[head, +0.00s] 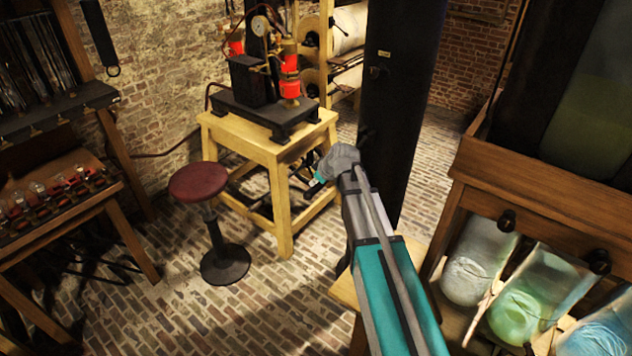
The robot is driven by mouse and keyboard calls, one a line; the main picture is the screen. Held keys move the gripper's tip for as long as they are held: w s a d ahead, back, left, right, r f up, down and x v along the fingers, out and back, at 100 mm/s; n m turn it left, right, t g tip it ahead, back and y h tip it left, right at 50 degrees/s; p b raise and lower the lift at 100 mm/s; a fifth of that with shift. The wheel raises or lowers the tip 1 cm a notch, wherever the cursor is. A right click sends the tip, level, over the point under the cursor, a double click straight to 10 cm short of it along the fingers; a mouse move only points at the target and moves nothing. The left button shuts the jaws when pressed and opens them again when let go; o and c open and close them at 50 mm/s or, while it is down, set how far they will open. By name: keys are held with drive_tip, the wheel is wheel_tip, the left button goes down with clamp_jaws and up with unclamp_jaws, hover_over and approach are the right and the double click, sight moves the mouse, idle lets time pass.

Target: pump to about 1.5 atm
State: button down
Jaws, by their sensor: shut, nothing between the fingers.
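A pump apparatus with a black base (266,112), red cylinders (290,80) and brass fittings stands on a light wooden table (282,150) in the head view. A round dial gauge (259,26) sits at its top; its reading is too small to tell. My gripper (316,187) is at the far end of my teal and grey arm, in front of the table's right side and lower than its top. It appears apart from the pump. The fingers are small in view, shut and empty.
A red-topped stool (199,182) stands left of the table. A dark pillar (397,90) rises right of my gripper. Glass jars (480,260) fill a wooden stand at the right. A bench with small bottles (55,195) is at the left. Brick floor (190,310) is open at the front.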

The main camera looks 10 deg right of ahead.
drive_tip(key=shift+a+r+p, duration=0.2)
drive_tip(key=shift+r+p, duration=0.5)
drive_tip(key=shift+r, duration=0.25)
drive_tip(key=shift+s+r+p, duration=0.25)
drive_tip(key=shift+r+p, duration=0.1)
drive_tip(key=s+p+v, duration=0.1)
drive_tip(key=p+v, duration=0.6)
drive_tip(key=v, duration=0.2)
drive_tip(key=shift+a+f, duration=0.15)
drive_tip(key=shift+a, duration=0.05)
drive_tip(key=shift+w, duration=0.1)
drive_tip(key=s+d+f+m+g+h+b, duration=0.2)
drive_tip(key=s+f+m+b, duration=0.2)
drive_tip(key=s+f+b, duration=0.2)
drive_tip(key=s+d+f+m+g+h+b, duration=0.2)
drive_tip(key=s+f+m+b, duration=0.3)
drive_tip(key=s+f, duration=0.6)
drive_tip(key=s+g+b, duration=0.1)
drive_tip(key=s+b, duration=0.1)
drive_tip(key=s, duration=0.1)
drive_tip(key=shift+g, duration=0.3)
drive_tip(key=shift+r, duration=0.15)
